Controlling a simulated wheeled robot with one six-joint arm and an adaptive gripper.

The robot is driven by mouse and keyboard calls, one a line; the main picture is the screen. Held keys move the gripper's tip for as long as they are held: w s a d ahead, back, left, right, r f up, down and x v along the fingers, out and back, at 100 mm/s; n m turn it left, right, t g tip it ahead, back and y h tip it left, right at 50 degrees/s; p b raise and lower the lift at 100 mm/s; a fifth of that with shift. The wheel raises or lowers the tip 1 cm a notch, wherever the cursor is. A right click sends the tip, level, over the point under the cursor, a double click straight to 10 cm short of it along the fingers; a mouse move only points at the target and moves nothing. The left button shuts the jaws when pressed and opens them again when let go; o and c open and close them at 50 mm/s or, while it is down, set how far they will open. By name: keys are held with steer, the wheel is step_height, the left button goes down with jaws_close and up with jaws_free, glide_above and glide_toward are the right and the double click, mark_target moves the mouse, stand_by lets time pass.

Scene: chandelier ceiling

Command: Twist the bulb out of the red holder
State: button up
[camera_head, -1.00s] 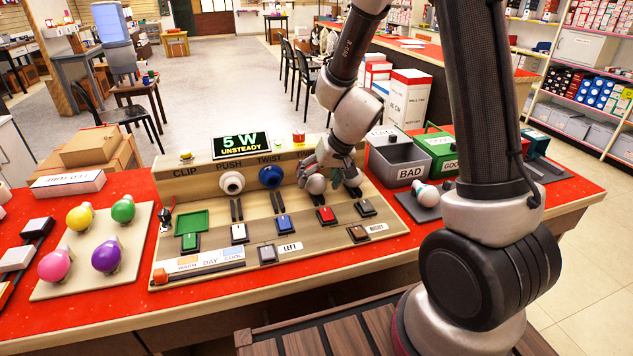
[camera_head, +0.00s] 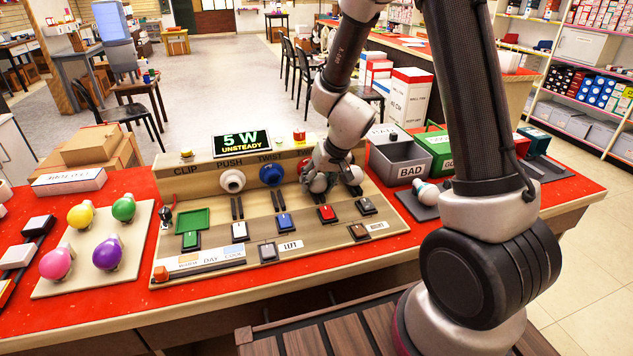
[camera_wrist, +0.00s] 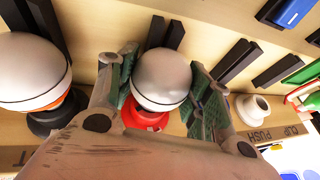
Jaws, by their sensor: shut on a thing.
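A white bulb (camera_wrist: 162,77) sits at the red holder (camera_wrist: 146,116) in the wrist view; whether it is loose in the holder cannot be told. My gripper (camera_wrist: 163,88) is shut on this bulb, one green-padded finger on each side. In the head view my gripper (camera_head: 332,182) is low over the right part of the sloping test board (camera_head: 205,272), and it hides most of the red holder and bulb. A second white bulb (camera_wrist: 30,72) with an orange band sits in a black holder (camera_wrist: 57,118), left of my fingers in the wrist view.
The blue holder (camera_head: 271,175) and white holder (camera_head: 231,181) stand left of my gripper. A screen (camera_head: 241,144) reads "5 W UNSTEADY". A grey BAD bin (camera_head: 398,160) and green bin (camera_head: 437,147) stand right. Coloured bulbs rest on a left tray (camera_head: 75,282).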

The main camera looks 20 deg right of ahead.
steer(key=shift+h, duration=0.3)
steer(key=o, duration=1.2)
steer(key=shift+c, duration=0.2)
